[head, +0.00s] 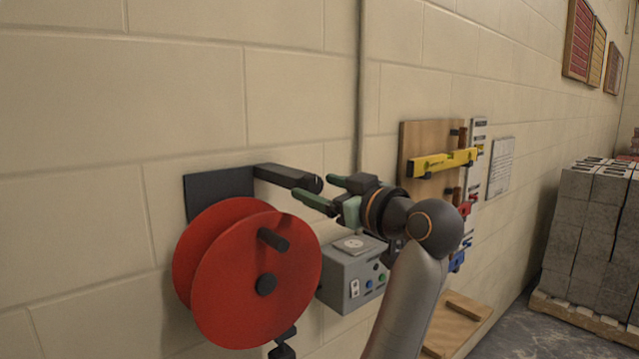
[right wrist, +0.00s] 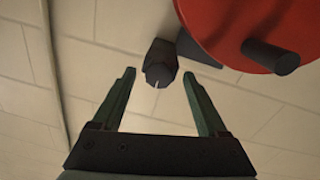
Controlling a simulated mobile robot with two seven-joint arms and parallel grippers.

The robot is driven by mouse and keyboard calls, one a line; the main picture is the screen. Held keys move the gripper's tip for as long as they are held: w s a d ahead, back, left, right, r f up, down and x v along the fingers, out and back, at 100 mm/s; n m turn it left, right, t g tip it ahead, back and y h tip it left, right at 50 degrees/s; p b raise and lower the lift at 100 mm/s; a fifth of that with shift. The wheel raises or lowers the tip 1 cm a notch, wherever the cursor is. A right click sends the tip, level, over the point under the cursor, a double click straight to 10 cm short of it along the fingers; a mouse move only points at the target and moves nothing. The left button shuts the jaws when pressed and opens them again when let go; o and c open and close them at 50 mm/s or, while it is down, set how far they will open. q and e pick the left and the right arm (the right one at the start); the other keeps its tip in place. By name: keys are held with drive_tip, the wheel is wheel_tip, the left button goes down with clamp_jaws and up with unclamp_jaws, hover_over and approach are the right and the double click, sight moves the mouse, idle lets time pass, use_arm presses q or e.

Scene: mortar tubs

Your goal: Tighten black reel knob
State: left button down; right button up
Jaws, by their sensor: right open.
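A red reel (head: 262,315) is mounted on the wall at the left, with a black crank handle (head: 273,240) and a black hub on its face. Above it a black bar sticks out from a dark wall plate, ending in a black knob (head: 318,184) with a small light mark. My right gripper (head: 314,187) is open with its green fingertips close to this knob. In the right wrist view the knob (right wrist: 160,62) shows between and just beyond the fingertips (right wrist: 159,74); contact is not visible. My left gripper is not in view.
A grey control box (head: 350,272) with buttons is on the wall right of the reel, below my right gripper. A wooden tool board (head: 417,140) with a yellow level (head: 443,162) hangs farther right. Grey blocks (head: 590,220) stand on a pallet at the far right.

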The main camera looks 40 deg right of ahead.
drive_tip(key=shift+w, duration=0.35)
drive_tip(key=shift+c, duration=0.3)
clamp_jaws()
